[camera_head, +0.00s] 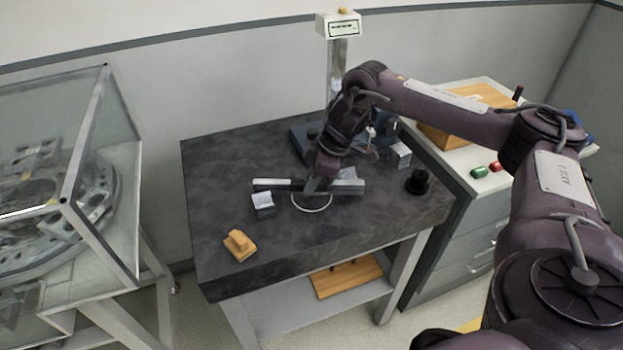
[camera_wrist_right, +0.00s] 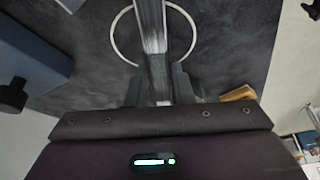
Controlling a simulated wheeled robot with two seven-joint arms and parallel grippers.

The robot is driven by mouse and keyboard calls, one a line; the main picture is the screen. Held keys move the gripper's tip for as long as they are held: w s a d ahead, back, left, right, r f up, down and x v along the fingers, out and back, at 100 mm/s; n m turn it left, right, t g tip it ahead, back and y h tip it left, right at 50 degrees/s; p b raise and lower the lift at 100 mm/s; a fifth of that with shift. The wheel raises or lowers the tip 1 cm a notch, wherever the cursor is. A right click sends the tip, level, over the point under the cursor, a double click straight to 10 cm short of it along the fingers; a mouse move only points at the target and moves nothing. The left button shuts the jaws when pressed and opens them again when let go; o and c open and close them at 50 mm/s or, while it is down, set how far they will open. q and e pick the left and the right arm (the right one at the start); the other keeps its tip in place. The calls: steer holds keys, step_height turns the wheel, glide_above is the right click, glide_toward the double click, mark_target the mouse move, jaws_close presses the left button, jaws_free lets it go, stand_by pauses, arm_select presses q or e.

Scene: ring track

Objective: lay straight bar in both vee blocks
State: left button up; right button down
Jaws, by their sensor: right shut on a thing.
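The straight bar (camera_head: 275,185) is a long grey-silver piece lying roughly left to right over the dark bench top. My right gripper (camera_head: 314,187) is shut on it near its middle. The bar also shows in the right wrist view (camera_wrist_right: 152,30), running up between the fingers (camera_wrist_right: 158,88). One small silver block (camera_head: 263,204), seemingly a vee block, stands in front of the bar's left part. Another grey block (camera_head: 348,174) shows partly behind the bar's right part. I cannot tell whether the bar touches either block. My left gripper is not in view.
A white ring marking (camera_head: 312,210) lies on the bench (camera_head: 225,170) under the bar. A wooden piece (camera_head: 240,245) sits front left, a black knob (camera_head: 417,181) at right. A blue-based column (camera_head: 338,70) and another silver block (camera_head: 398,155) stand behind. The bench's left side is clear.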

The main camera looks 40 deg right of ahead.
steer(key=c, duration=1.2)
jaws_free()
steer(key=shift+r, duration=0.1)
steer(key=shift+s, duration=0.1)
steer(key=v, duration=0.7)
steer(key=shift+r, duration=0.35)
steer(key=shift+f, duration=0.1)
